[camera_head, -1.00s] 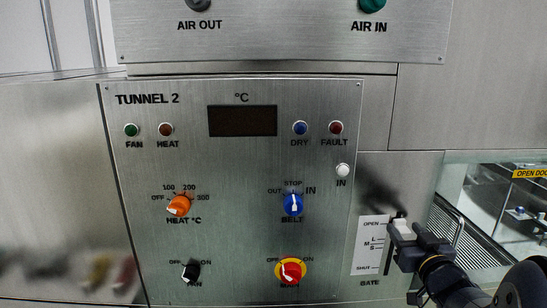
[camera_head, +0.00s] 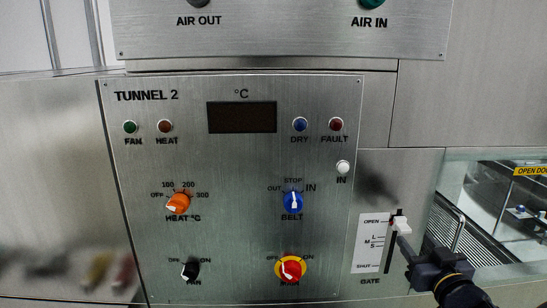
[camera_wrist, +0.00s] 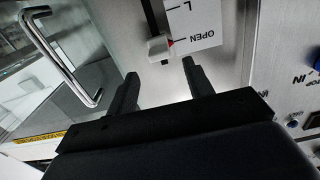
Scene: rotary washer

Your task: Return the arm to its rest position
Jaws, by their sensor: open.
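My gripper (camera_head: 405,246) is at the lower right in the head view, just below the white gate lever (camera_head: 400,225). In the wrist view my gripper (camera_wrist: 161,72) has its two dark fingers spread apart with nothing between them. The white lever knob (camera_wrist: 160,47) stands just beyond the fingertips there, with a small visible space from them. The lever sits near the top of its slot, level with the OPEN mark on the gate scale (camera_head: 369,246).
The steel control panel (camera_head: 235,235) fills the middle, with a heat knob (camera_head: 178,204), belt knob (camera_head: 293,202) and red-yellow main knob (camera_head: 290,269). A glass door with a metal handle (camera_wrist: 68,62) is close to my gripper on the left in the wrist view.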

